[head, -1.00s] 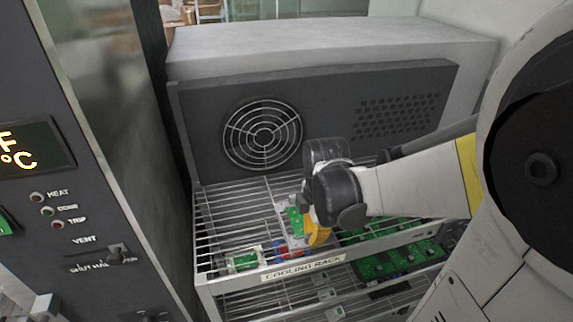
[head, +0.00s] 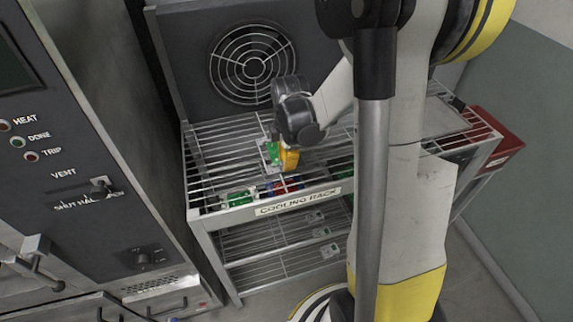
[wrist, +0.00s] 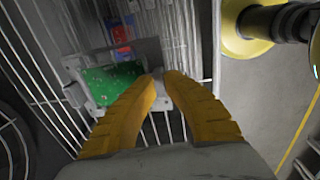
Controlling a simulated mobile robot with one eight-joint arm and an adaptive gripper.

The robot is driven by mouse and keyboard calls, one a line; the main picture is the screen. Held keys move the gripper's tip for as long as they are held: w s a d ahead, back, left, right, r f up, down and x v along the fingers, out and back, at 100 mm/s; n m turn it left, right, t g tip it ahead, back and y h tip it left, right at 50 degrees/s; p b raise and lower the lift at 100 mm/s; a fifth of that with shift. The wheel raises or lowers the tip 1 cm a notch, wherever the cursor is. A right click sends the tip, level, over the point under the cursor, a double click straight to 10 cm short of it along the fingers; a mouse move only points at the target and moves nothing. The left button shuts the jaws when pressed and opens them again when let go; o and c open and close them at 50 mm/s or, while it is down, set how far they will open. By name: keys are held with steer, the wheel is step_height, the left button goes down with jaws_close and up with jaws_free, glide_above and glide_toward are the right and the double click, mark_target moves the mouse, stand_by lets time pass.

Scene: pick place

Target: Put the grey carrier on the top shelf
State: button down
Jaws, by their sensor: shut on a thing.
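The grey carrier (wrist: 72,63) bears a green circuit board (wrist: 110,82) and is partly hidden by my fingers in the wrist view. My gripper (wrist: 162,77) has its yellow fingers closed on a grey tab at the carrier's edge. In the head view, my gripper (head: 288,162) is at the top shelf (head: 215,150) of the cooling rack, with part of the carrier (head: 266,157) showing just left of it. The carrier is on or just above the wires; I cannot tell whether it touches.
Another green board (head: 238,198) lies at the shelf's front left, with red and blue parts (head: 283,185) beside it. A fan panel (head: 255,65) stands behind the shelf. An oven-like cabinet (head: 70,150) is at left, a red box (head: 495,140) at right. Lower shelves hold small boards.

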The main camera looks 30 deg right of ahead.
steer(key=shift+f, duration=0.2)
steer(key=c, duration=1.6)
jaws_free()
steer(key=shift+r, duration=0.1)
